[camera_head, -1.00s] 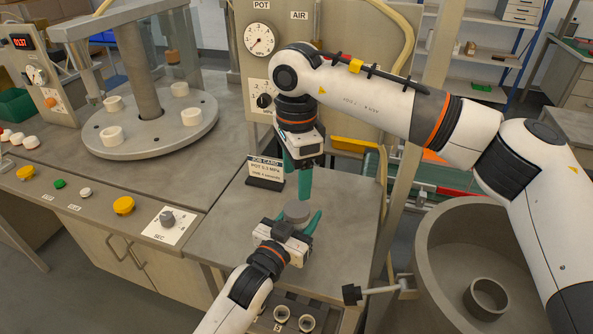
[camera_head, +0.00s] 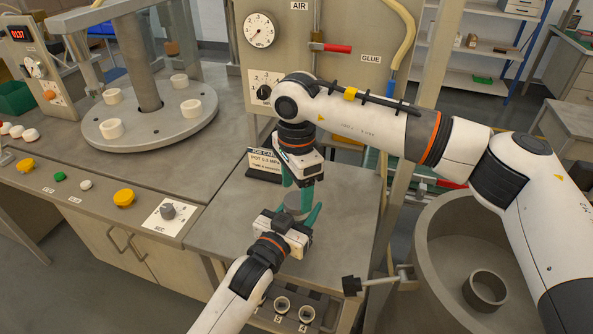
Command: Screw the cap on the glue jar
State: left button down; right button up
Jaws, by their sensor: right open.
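A grey round piece (camera_head: 297,201), which looks like the top of the glue jar with its cap, is at the middle of the bench. I cannot tell cap from jar, and its lower part is hidden. My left gripper (camera_head: 300,212) comes from the front, with its green fingers on either side of the jar, apparently shut on it. My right gripper (camera_head: 297,188) points down just above the jar top. Its green fingers are open, one partly behind the other, with nothing clearly between them.
A job card (camera_head: 263,165) stands behind the grippers. A panel with a gauge (camera_head: 259,30) rises at the back. A large grey pot (camera_head: 433,245) and a lever (camera_head: 372,283) are to the right. Socketed holders (camera_head: 283,304) lie in front. The bench left of the jar is clear.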

jog(key=shift+f, duration=1.05)
